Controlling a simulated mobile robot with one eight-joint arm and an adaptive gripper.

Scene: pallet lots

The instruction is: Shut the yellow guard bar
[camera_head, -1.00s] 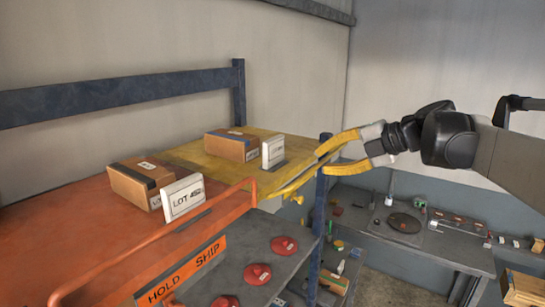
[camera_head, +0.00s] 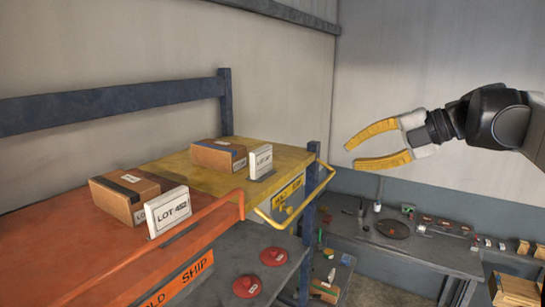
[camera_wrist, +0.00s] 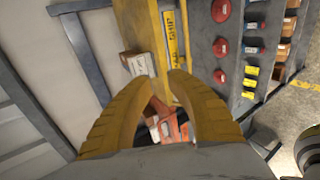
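The yellow guard bar (camera_head: 312,202) is a thin looped rail at the front of the yellow shelf bay (camera_head: 205,174). It stands out from the shelf's front edge, below the level of the deck top, with a yellow label plate behind it. My gripper (camera_head: 353,154) is in the air to the right of the bar and a little above its right end. Its two yellow fingers are apart with nothing between them. In the wrist view the fingers (camera_wrist: 168,82) frame part of the shelf front; the guard bar is hard to make out there.
A box (camera_head: 218,156) and a white lot card (camera_head: 261,161) stand on the yellow bay. The orange bay holds another box (camera_head: 124,194) and the LOT 452 card (camera_head: 168,210) behind an orange rail (camera_head: 205,217). A blue post (camera_head: 311,200) stands at the shelf's right. A workbench (camera_head: 415,254) is beyond.

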